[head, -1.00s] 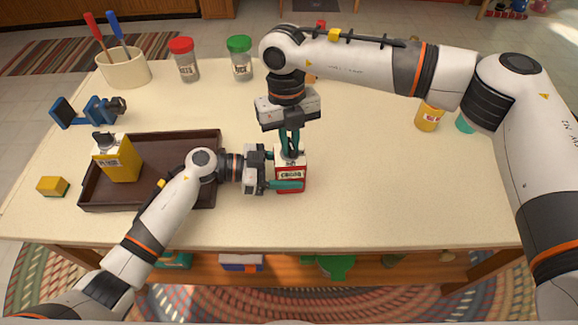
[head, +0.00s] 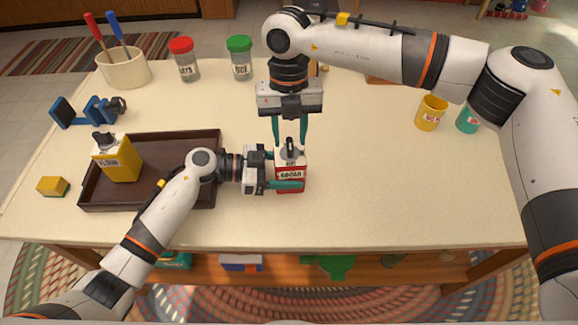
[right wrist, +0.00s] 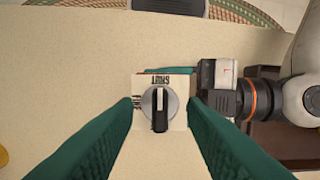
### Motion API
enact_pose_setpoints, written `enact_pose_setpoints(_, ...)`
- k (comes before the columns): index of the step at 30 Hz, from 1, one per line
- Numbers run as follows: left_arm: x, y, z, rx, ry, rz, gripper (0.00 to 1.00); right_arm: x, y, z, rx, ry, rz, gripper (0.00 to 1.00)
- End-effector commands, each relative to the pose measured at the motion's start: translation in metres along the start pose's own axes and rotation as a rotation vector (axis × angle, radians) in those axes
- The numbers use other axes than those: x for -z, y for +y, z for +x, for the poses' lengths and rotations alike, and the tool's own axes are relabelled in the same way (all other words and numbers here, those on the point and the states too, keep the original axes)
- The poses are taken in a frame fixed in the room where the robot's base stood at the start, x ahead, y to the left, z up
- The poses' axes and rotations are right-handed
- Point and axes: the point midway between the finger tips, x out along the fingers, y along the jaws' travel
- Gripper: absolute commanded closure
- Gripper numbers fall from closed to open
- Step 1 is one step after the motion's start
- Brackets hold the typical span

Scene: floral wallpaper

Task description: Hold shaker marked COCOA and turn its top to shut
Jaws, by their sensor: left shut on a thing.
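The red and white COCOA shaker (head: 291,176) stands upright on the table, right of the tray. My left gripper (head: 284,170) is shut on its body from the left, one teal finger showing across the front. A grey round top with a black bar knob (right wrist: 159,108) sits on the shaker. In the right wrist view the bar's pale-marked end points at the word SHUT (right wrist: 160,80). My right gripper (head: 290,143) points straight down over the shaker. Its fingers are spread to either side of the knob, with gaps between them and it.
A dark tray (head: 190,190) at left holds a yellow shaker marked FLOUR (head: 119,162). A yellow sponge (head: 52,187), blue object (head: 88,111), utensil crock (head: 124,70), red-lidded jar (head: 185,62) and green-lidded jar (head: 240,60) stand around. Yellow (head: 431,113) and teal (head: 467,120) cups stand at right.

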Motion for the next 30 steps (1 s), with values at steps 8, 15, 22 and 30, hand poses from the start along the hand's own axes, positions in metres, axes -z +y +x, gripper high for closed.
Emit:
enact_pose_setpoints(8, 0.001, 0.000, 0.000, 0.000, 0.001, -0.001, 0.60, -0.003, 0.000, -0.023, 0.000, 0.001, 0.000, 0.62)
enact_pose_setpoints(15, 0.001, 0.000, 0.000, 0.000, 0.001, -0.001, 0.60, -0.006, 0.000, -0.040, 0.000, 0.001, 0.000, 0.62)
enact_pose_setpoints(22, 0.001, 0.000, 0.000, 0.000, 0.001, -0.001, 0.60, -0.007, 0.000, -0.043, 0.000, 0.000, 0.000, 0.62)
enact_pose_setpoints(30, 0.000, 0.000, 0.000, 0.000, 0.001, -0.001, 0.13, -0.007, 0.000, -0.043, 0.000, 0.000, -0.001, 0.62)
